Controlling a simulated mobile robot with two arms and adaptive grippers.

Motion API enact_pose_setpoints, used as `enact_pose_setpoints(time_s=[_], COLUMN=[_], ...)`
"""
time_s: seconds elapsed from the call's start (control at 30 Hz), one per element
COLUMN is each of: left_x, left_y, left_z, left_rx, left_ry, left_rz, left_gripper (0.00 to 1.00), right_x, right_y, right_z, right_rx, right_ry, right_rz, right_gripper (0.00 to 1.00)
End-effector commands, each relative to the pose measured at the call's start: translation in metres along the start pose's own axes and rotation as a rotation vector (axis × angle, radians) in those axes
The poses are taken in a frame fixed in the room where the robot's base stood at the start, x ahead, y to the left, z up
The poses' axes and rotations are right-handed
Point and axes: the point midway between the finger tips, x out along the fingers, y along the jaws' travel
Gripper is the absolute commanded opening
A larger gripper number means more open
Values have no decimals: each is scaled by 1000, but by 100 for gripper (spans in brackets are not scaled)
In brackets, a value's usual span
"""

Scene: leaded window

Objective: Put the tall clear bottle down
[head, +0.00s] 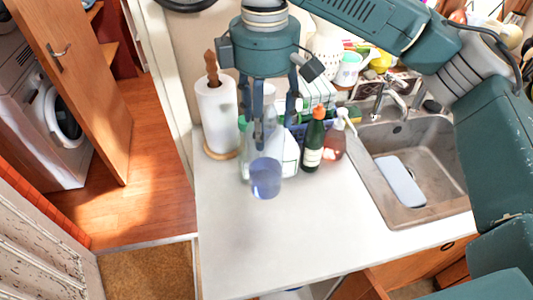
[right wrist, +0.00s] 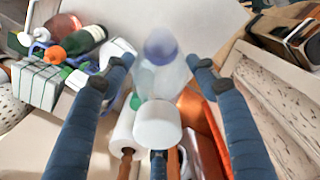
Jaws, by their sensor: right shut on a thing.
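The tall clear bottle (head: 265,178) is upright below my right gripper (head: 268,128) in the head view, over the white counter (head: 290,230). Its lower part looks blue. In the right wrist view the bottle (right wrist: 160,78) is between the two fingers of my right gripper (right wrist: 160,70), with its white cap toward the camera. The gripper is shut on it. The fingers hide its upper part in the head view. I cannot tell whether its base touches the counter. My left gripper is not in view.
A paper towel roll (head: 217,118) stands left of the bottle. A dark green bottle (head: 314,145) and a pinkish pump bottle (head: 335,140) stand to its right. Beyond them is the sink (head: 436,165). The front of the counter is clear.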

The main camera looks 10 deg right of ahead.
Motion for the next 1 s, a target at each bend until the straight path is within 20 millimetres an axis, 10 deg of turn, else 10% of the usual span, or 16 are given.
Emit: enact_pose_setpoints(time_s=[0.6, 1.0], left_x=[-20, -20], left_y=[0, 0], left_z=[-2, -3], left_rx=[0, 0], left_ry=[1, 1], left_rz=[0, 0], left_gripper=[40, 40], right_x=[86, 96], right_y=[-2, -2], right_z=[1, 0], right_rx=[0, 0], right_ry=[0, 2], right_rz=[1, 2], right_gripper=[0, 0])
